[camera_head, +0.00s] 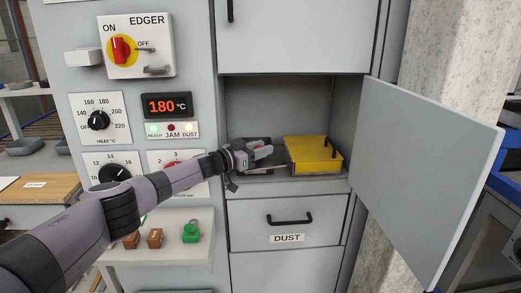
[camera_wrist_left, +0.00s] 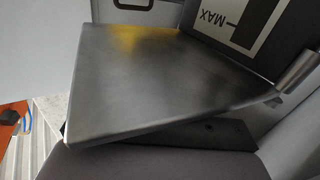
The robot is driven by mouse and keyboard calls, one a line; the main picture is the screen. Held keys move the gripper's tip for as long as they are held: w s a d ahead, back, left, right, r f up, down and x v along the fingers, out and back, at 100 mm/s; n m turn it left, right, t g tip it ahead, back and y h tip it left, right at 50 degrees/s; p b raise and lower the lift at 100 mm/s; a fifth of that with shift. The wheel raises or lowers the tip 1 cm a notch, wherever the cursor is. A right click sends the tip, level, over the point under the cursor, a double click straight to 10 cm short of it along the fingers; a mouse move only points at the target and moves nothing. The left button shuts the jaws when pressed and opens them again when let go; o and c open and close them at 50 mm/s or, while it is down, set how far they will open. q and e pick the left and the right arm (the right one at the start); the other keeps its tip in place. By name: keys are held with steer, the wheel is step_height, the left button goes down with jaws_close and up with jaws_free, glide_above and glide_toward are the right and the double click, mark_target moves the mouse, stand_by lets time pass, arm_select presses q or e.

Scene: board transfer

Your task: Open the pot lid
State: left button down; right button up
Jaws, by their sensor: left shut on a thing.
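The pot lid looks like a flat grey metal plate that fills much of the left wrist view (camera_wrist_left: 170,85), with a silver bar (camera_wrist_left: 298,72) at its right edge. A dark surface with a white MAX label (camera_wrist_left: 243,25) shows behind it. In the head view my left gripper (camera_head: 264,152) reaches into the open cabinet, left of the yellow box, and is shut on what appears to be the pot lid. The fingertips and grasp point are hard to make out. The lid seems tilted; how far is unclear. My right gripper is not in view.
The yellow box (camera_head: 312,152) with a black handle stands in the cabinet, right of my gripper. The cabinet door (camera_head: 425,170) stands open to the right. The DUST drawer (camera_head: 287,217) is shut below. A control panel (camera_head: 137,45) with knobs is at left.

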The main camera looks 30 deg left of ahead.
arm_select(q)
steer(key=shift+a+r, duration=0.1)
steer(key=shift+r, duration=0.25)
steer(key=c, duration=0.8)
jaws_free()
steer(key=shift+f, duration=0.2)
steer(key=shift+p+v, duration=0.6)
steer(key=shift+v, duration=2.35)
steer(key=shift+s+a, duration=0.2)
steer(key=shift+s, duration=0.4)
